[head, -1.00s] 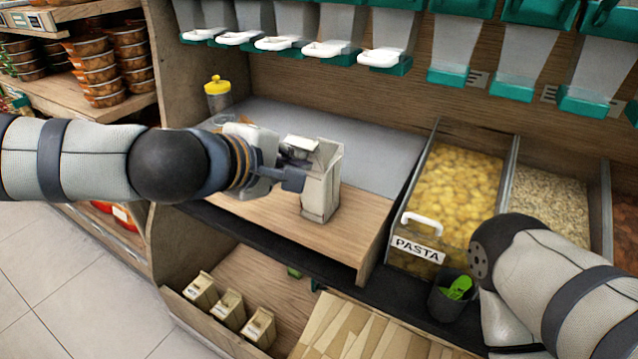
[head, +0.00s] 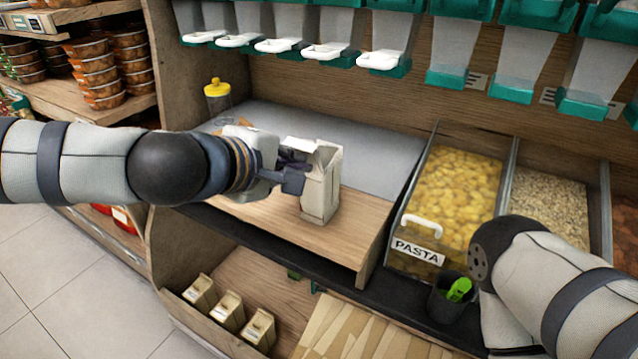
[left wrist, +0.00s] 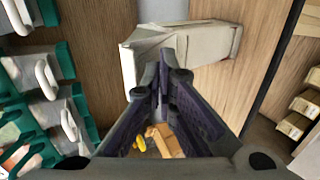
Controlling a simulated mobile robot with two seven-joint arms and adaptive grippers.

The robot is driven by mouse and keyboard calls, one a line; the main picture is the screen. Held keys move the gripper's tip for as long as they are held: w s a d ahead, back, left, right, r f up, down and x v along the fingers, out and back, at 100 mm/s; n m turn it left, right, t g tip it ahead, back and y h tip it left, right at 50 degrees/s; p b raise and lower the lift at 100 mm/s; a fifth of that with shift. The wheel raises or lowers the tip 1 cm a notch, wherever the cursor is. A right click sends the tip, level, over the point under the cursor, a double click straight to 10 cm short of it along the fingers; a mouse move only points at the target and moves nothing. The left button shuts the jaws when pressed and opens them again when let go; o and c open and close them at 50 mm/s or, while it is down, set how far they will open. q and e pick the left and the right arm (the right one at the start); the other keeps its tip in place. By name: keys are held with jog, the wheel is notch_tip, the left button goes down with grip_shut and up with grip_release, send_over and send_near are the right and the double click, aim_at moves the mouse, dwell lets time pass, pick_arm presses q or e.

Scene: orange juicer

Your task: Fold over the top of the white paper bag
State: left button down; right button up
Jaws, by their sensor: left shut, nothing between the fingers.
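The white paper bag (head: 321,190) stands upright on the wooden counter in the head view. Its top edge looks uneven, with a flap at the left and a raised edge at the right. My left gripper (head: 293,177) is at the bag's left side near the top, with its fingers shut and empty. In the left wrist view the bag (left wrist: 200,45) lies across the top, and the fingertips (left wrist: 165,62) are close to its top end. I cannot tell whether they touch it. My right gripper is not in view; only my right arm shows at the lower right.
A yellow-capped jar (head: 217,95) stands behind my left arm. A pasta bin (head: 418,250) and a dark cup with a green scoop (head: 445,303) are on the right. Dispensers (head: 385,60) hang above. Several small bags (head: 229,308) sit on the lower shelf. The grey counter behind the bag is clear.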

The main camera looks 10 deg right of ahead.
pick_arm(q)
jog(key=shift+w+d, duration=0.7)
jog(key=shift+w, duration=0.25)
jog(key=shift+w+d, duration=0.7)
jog(key=shift+w, duration=0.25)
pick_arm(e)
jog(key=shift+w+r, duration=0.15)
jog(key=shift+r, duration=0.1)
pick_arm(q)
jog(key=r+p, duration=0.1)
jog(key=r, duration=0.1)
jog(key=s+a+r+p, duration=0.1)
jog(key=s+r+p, duration=0.1)
jog(key=r+p, duration=0.1)
jog(key=shift+s+a+r, duration=0.1)
jog(key=shift+a+r, duration=0.2)
jog(key=shift+s+a+r, duration=0.1)
jog(key=shift+f, duration=0.45)
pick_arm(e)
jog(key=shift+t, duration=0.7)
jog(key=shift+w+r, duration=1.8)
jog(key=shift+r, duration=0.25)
